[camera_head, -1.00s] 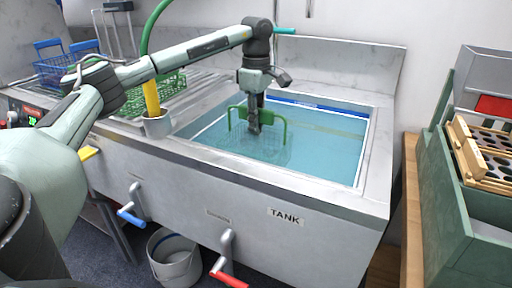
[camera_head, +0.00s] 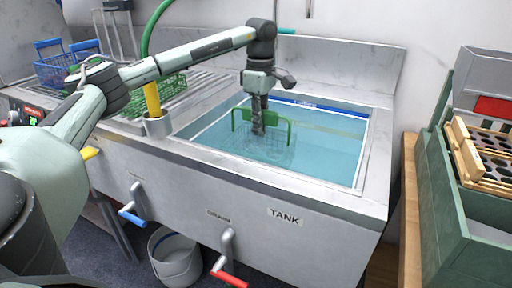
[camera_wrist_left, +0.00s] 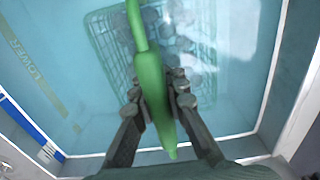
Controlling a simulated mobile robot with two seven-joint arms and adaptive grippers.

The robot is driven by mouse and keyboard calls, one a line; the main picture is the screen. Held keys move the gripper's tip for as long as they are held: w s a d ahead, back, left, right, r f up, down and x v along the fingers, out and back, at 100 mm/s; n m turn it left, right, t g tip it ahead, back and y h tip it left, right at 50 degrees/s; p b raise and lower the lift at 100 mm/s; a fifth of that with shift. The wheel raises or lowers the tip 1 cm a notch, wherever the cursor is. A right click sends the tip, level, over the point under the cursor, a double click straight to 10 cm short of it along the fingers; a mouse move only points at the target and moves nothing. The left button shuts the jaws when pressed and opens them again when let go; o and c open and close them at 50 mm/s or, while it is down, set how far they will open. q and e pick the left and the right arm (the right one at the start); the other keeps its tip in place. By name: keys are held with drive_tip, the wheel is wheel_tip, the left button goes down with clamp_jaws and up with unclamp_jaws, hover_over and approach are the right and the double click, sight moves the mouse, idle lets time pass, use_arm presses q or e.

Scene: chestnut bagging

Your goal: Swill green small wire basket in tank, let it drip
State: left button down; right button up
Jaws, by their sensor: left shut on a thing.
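The green small wire basket (camera_head: 268,150) is down in the water of the tank (camera_head: 335,150), its mesh seen through the surface and its green handle (camera_head: 284,131) standing above the water. My left gripper (camera_head: 258,130) is shut on the handle from above. In the left wrist view the fingers (camera_wrist_left: 161,105) close on both sides of the green handle (camera_wrist_left: 150,80), and the basket mesh (camera_wrist_left: 118,62) with several round dark chestnuts shows under water. My right gripper is not in view.
A draining board with another green basket (camera_head: 165,92) and a blue basket (camera_head: 62,70) lies left of the tank. A green crate unit (camera_head: 445,180) stands at the right. A bucket (camera_head: 175,258) is on the floor.

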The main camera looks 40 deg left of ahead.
use_arm(q)
drive_tip(key=shift+s+a+r, duration=0.1)
drive_tip(key=shift+a, duration=0.4)
drive_tip(key=shift+d, duration=0.15)
drive_tip(key=shift+w+d+p, duration=0.25)
drive_tip(key=shift+d+p, duration=0.15)
drive_tip(key=shift+d, duration=0.45)
drive_tip(key=shift+a, duration=0.15)
drive_tip(key=shift+s+a, duration=0.25)
drive_tip(key=shift+a, duration=0.6)
drive_tip(key=shift+d, duration=0.1)
